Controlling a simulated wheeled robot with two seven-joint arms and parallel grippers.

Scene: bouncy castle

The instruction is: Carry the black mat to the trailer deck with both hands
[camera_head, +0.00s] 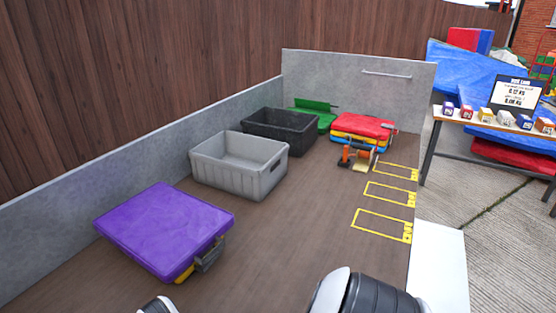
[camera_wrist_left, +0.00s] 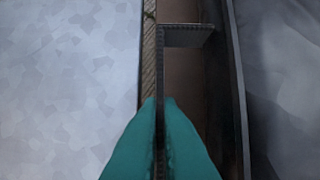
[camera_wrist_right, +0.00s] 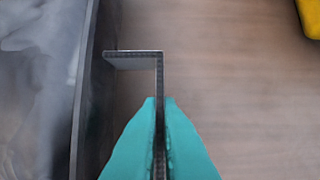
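In the left wrist view my left gripper (camera_wrist_left: 160,105), with teal fingers, is shut on a thin black L-shaped strip at the side of a dark panel, which appears to be the black mat (camera_wrist_left: 285,70). In the right wrist view my right gripper (camera_wrist_right: 160,105) is shut on a similar strip at the opposite side of the dark panel (camera_wrist_right: 40,90). The mat's full outline is hidden. The head view shows neither the mat nor my fingertips. The brown trailer deck (camera_head: 300,210) fills the middle of the head view and lies below my right gripper.
On the deck are a purple mat (camera_head: 165,228), a grey crate (camera_head: 240,175), a black crate (camera_head: 305,138) and stacked coloured mats (camera_head: 362,125). Yellow outlines (camera_head: 385,225) mark the right side. Grey walls (camera_head: 100,185) border it. A mottled grey surface (camera_wrist_left: 65,90) lies beside my left gripper.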

